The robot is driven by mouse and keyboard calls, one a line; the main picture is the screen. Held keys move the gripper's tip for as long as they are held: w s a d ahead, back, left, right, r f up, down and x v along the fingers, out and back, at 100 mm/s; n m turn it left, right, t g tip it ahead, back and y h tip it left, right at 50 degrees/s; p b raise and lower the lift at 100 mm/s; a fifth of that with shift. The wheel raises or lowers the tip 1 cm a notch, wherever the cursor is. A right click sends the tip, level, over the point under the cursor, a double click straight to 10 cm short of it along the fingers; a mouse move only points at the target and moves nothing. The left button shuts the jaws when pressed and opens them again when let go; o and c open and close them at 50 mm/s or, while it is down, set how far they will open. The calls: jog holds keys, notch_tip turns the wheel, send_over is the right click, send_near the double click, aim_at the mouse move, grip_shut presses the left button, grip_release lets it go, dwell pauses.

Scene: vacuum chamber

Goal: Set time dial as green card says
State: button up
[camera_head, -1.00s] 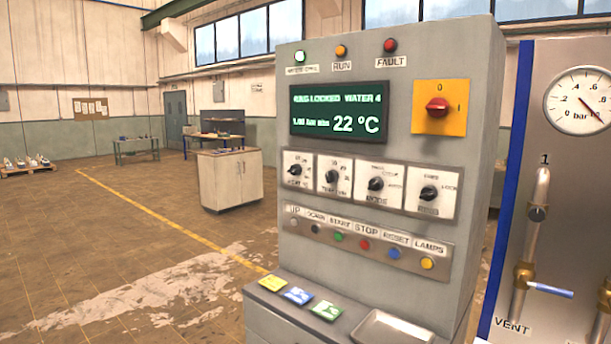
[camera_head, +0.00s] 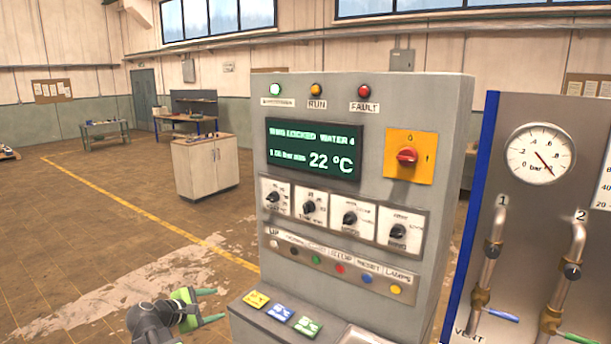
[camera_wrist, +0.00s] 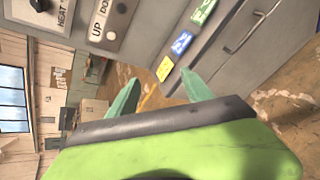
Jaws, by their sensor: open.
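The time dial (camera_head: 309,204) seems to be the second black knob from the left in the row on the grey control cabinet. Its label is blurred and its exact setting is too small to read. The green card (camera_head: 308,326) lies on the cabinet's front ledge, right of the blue card, its text unreadable; it also shows in the wrist view (camera_wrist: 203,12). My gripper (camera_head: 210,305) is open and empty, left of the ledge and well below the dials. In the wrist view its green fingertips (camera_wrist: 160,80) stand apart near the yellow card.
A yellow card (camera_head: 256,299) and blue card (camera_head: 280,313) lie beside the green one. Other knobs (camera_head: 275,196) flank the dial, with buttons (camera_head: 340,269) below and a red switch (camera_head: 407,156) above. A pipe panel (camera_head: 540,240) stands right.

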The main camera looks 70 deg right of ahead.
jog(key=s+d+r+n+g+h+p, duration=0.25)
jog(key=s+d+r, duration=0.4)
jog(key=r, duration=0.45)
jog(key=s+d+r+n+g+h+p, duration=0.1)
jog(key=s+d+r+n+h+p, duration=0.2)
jog(key=s+d+r, duration=0.6)
jog(key=p, duration=0.1)
send_near(305, 208)
jog(key=shift+y, duration=0.35)
jog(key=x, duration=1)
jog(key=shift+w+r, duration=0.15)
jog(key=shift+r, duration=0.1)
grip_shut()
